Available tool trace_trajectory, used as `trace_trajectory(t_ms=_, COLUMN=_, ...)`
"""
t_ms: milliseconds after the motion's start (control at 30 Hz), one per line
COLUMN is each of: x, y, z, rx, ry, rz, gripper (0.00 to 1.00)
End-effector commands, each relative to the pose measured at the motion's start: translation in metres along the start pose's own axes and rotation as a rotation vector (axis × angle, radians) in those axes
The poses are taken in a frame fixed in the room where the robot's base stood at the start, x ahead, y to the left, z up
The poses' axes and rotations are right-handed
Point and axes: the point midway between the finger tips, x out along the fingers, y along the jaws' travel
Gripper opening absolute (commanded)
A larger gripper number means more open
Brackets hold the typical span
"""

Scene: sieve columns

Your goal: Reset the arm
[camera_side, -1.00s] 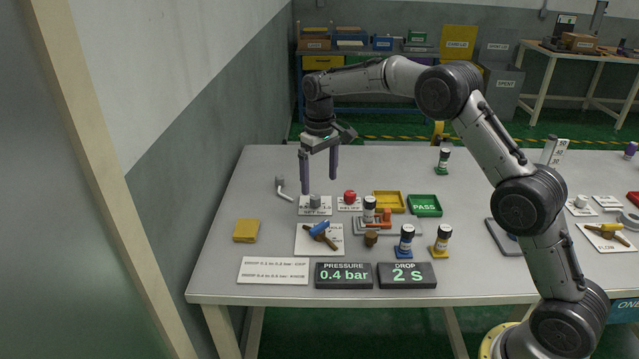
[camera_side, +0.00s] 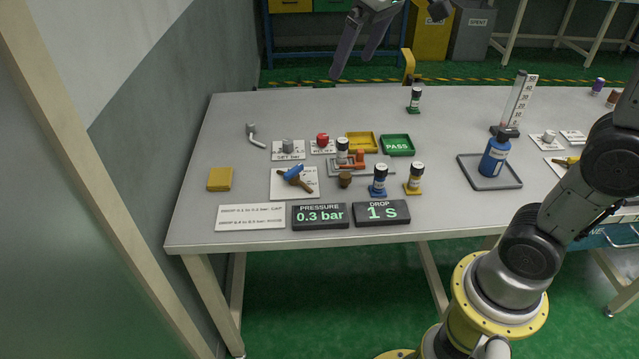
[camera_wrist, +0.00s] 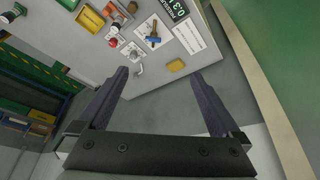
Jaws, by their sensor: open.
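My gripper (camera_side: 358,62) is high above the far edge of the table (camera_side: 290,110), at the top of the side view. Its two dark fingers are apart with nothing between them. The wrist view also shows the open, empty gripper (camera_wrist: 160,90), with the table beyond it. The upper part of my arm is cut off by the top of the side view.
The table holds a red knob (camera_side: 322,140), a yellow tray (camera_side: 362,142), a green PASS tray (camera_side: 397,145), a blue-handled tool (camera_side: 294,177), several small vials, a blue bottle (camera_side: 494,158) and displays reading 0.3 bar (camera_side: 320,216) and 1 s (camera_side: 382,212). Air around the gripper is clear.

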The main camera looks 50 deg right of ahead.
Motion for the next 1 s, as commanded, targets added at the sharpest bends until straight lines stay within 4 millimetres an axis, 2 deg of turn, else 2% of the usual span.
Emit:
trace_trajectory(t_ms=33, x=-0.012, y=-0.002, z=0.021, rx=-0.001, ry=0.026, rz=0.0, gripper=1.0)
trace_trajectory(t_ms=100, x=-0.022, y=-0.005, z=0.049, rx=-0.001, ry=0.054, rz=0.0, gripper=1.0)
trace_trajectory(t_ms=233, x=-0.028, y=-0.009, z=0.104, rx=0.002, ry=0.099, rz=-0.002, gripper=1.0)
trace_trajectory(t_ms=400, x=-0.013, y=-0.013, z=0.174, rx=0.009, ry=0.136, rz=-0.004, gripper=1.0)
trace_trajectory(t_ms=500, x=0.004, y=-0.014, z=0.203, rx=0.014, ry=0.13, rz=-0.006, gripper=1.0)
trace_trajectory(t_ms=600, x=0.02, y=-0.015, z=0.219, rx=0.02, ry=0.108, rz=-0.006, gripper=1.0)
trace_trajectory(t_ms=700, x=0.03, y=-0.015, z=0.226, rx=0.025, ry=0.091, rz=-0.007, gripper=1.0)
trace_trajectory(t_ms=1000, x=0.028, y=-0.015, z=0.222, rx=0.031, ry=0.106, rz=-0.007, gripper=1.0)
